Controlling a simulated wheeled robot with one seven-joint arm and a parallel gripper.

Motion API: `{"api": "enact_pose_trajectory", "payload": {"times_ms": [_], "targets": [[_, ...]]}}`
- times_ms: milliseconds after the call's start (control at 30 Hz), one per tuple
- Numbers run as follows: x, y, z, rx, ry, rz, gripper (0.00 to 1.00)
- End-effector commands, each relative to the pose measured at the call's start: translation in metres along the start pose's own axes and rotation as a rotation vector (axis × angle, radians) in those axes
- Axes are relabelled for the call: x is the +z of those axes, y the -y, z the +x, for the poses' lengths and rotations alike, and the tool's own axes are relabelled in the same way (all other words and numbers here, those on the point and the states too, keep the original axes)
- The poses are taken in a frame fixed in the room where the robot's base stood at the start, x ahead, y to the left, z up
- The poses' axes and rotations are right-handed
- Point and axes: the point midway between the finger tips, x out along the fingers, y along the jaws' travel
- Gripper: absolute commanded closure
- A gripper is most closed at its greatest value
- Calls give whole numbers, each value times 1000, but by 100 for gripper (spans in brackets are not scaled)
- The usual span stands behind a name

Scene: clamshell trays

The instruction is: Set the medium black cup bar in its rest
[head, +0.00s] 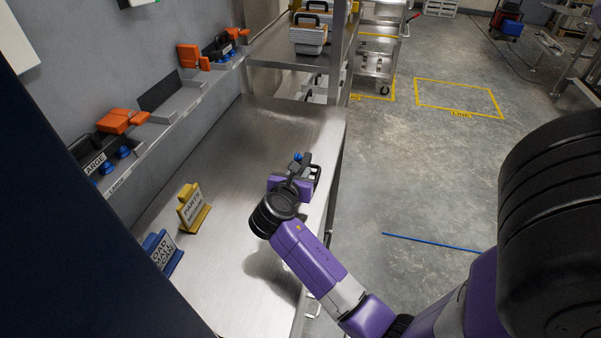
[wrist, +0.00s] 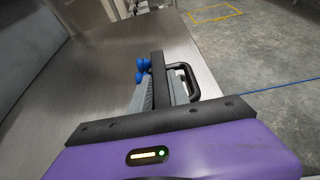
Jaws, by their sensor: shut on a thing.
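My gripper (head: 299,180) is above the steel bench near its right edge, shut on the medium black cup bar (head: 306,163). The bar's blue cups show at its end. In the wrist view the cup bar (wrist: 158,75) stands between the grey fingers, with blue cups on the left and a black loop handle on the right. On the wall ledge, a grey rest with a black back plate (head: 158,90) looks empty, between the bar marked LARGE (head: 88,158) and another black bar (head: 217,48). My gripper is well to the right of that ledge.
A yellow PARTS sign (head: 192,208) and a blue sign (head: 162,252) stand on the steel bench (head: 240,165). Orange pieces (head: 118,121) sit on the ledge. Stacked trays (head: 308,35) stand on the raised shelf at the back. The bench middle is clear.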

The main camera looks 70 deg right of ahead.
Motion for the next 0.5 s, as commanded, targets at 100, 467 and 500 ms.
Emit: {"api": "enact_pose_trajectory", "payload": {"times_ms": [100,467,500], "targets": [[1,0,0,1,2,1,100],[-2,0,1,0,1,1,57],[-2,0,1,0,1,1,57]]}}
